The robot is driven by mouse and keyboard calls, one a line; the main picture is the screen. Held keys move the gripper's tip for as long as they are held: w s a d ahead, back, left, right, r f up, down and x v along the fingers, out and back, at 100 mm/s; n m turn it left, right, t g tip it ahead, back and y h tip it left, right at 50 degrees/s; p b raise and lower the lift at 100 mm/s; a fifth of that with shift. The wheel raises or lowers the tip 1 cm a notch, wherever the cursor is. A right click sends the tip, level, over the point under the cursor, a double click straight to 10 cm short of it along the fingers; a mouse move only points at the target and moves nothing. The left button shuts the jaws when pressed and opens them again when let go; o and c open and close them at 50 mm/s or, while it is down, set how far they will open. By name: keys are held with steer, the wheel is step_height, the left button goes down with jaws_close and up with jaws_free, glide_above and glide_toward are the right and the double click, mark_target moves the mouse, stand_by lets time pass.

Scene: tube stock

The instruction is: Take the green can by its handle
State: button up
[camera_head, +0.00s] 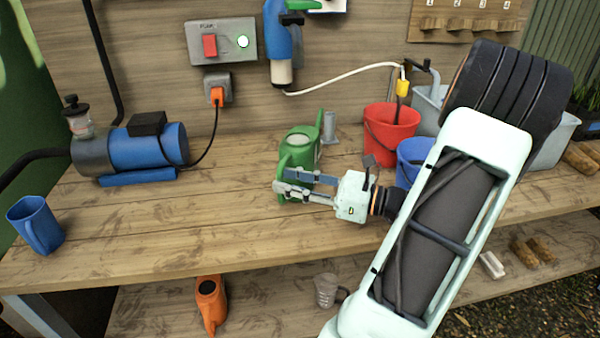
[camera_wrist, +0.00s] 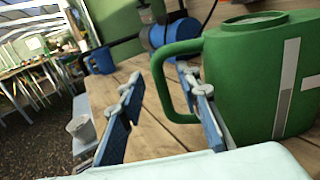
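The green can (camera_head: 300,141) stands upright on the wooden bench, partly hidden behind my gripper (camera_head: 284,180) in the head view. It fills the right of the wrist view (camera_wrist: 250,75), with its looped handle (camera_wrist: 158,82) facing left. My gripper is open, and its two blue fingers (camera_wrist: 160,76) are spread apart. In the wrist view one finger is left of the handle and the other shows through the gap between the handle and the can's body. I cannot tell whether either finger touches the can.
A red bucket (camera_head: 391,129) and a blue bucket (camera_head: 409,158) stand right of the can. A blue pump (camera_head: 150,147) and blue jug (camera_head: 38,224) are at left. An orange can (camera_head: 211,300) is on the lower shelf. The bench between pump and green can is clear.

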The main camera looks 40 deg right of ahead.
steer(key=x, duration=0.2)
steer(key=shift+w+a, duration=0.2)
steer(key=shift+w, duration=0.05)
jaws_close()
stand_by(0.3)
steer(key=shift+r, duration=0.1)
